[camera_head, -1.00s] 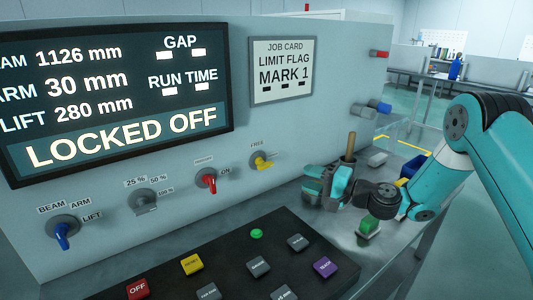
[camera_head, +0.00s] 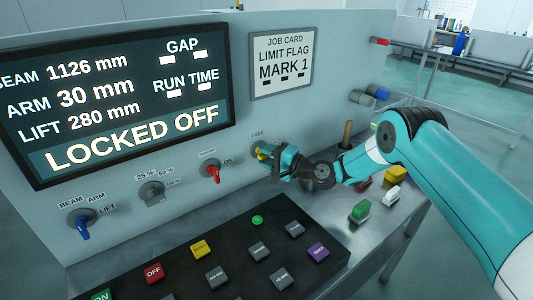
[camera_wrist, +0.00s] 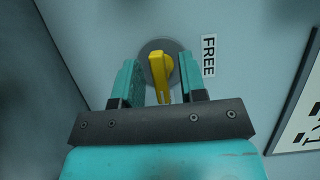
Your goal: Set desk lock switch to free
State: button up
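The desk lock switch is a yellow knob (camera_wrist: 160,72) on a round grey base on the panel, with a FREE label (camera_wrist: 209,55) beside it. In the wrist view its handle lies between my two open fingers, with a visible gap on each side. In the head view the yellow knob (camera_head: 262,151) is partly hidden by my gripper (camera_head: 275,156), which is close to the panel. My gripper also shows in the wrist view (camera_wrist: 158,82), open. The knob's pointer does not point at the FREE label. The screen (camera_head: 118,100) reads LOCKED OFF.
A red switch (camera_head: 213,172), a grey switch (camera_head: 152,191) and a blue switch (camera_head: 82,226) sit left along the panel. A dark button box (camera_head: 325,255) lies below. A wooden handle (camera_head: 347,134) and coloured blocks are right, under my arm.

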jog(key=shift+w+a, duration=0.1)
grip_shut()
jog(key=shift+n, duration=0.4)
jog(key=n+h+b, duration=0.1)
jog(key=n+b, duration=0.1)
jog(key=shift+n, duration=0.3)
jog(key=n+h+b, duration=0.2)
jog(key=n, duration=0.1)
jog(key=shift+g, duration=0.3)
jog(key=n+h+b, duration=0.2)
jog(key=n+b, duration=0.1)
jog(key=shift+f+n, duration=0.1)
jog(key=shift+n, duration=0.2)
jog(key=shift+n+t+h+b, duration=0.7)
jog(key=shift+n+h+b, duration=0.2)
jog(key=shift+n+b, duration=0.35)
